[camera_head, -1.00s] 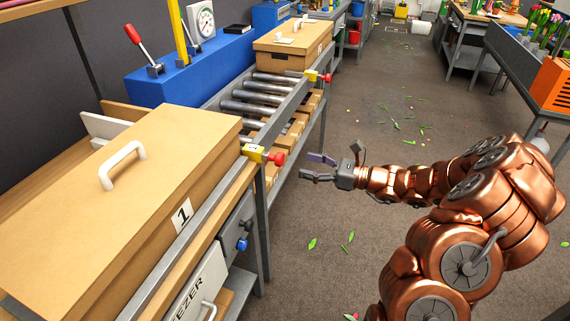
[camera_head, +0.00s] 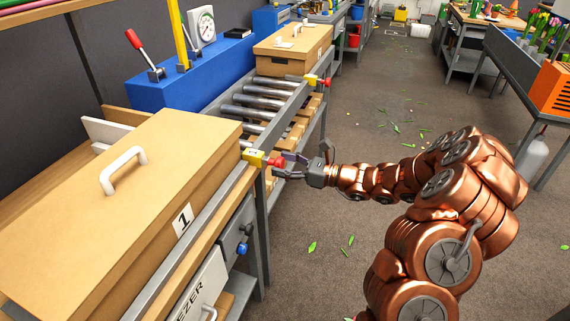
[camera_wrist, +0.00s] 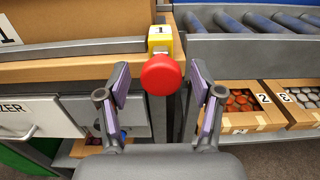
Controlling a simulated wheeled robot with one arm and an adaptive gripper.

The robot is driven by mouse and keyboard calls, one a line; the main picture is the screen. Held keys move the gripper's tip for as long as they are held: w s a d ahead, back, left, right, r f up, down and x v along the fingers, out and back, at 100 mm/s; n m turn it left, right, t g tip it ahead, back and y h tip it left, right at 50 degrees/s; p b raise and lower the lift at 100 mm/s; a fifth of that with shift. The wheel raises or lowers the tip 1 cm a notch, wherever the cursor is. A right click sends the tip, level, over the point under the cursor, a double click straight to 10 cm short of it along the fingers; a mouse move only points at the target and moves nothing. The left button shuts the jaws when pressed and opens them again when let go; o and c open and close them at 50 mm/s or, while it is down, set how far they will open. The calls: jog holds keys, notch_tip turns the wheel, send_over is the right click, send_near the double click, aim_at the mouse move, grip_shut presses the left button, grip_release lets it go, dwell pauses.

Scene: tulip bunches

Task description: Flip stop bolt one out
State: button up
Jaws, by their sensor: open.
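Stop bolt one is a yellow block marked 1 (camera_wrist: 160,40) with a red round knob (camera_wrist: 161,75), on the rail at the near end of the rollers. In the head view its yellow block (camera_head: 254,158) and red knob (camera_head: 276,162) stick out from the rail toward the aisle. My gripper (camera_wrist: 162,92) is open, with one finger on each side of the red knob in the wrist view. No contact with the knob shows. In the head view my gripper (camera_head: 283,166) is level with the knob, its fingers pointing at the rail.
A cardboard box marked 1 (camera_head: 120,190) with a white handle stands beside the bolt. A second yellow and red bolt (camera_head: 318,81) sits farther along the rail, by another box (camera_head: 292,45). Numbered bins (camera_wrist: 235,110) lie under the rollers (camera_head: 262,100). The aisle floor (camera_head: 360,230) is open.

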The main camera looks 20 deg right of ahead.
jog(key=shift+c, duration=0.3)
grip_shut()
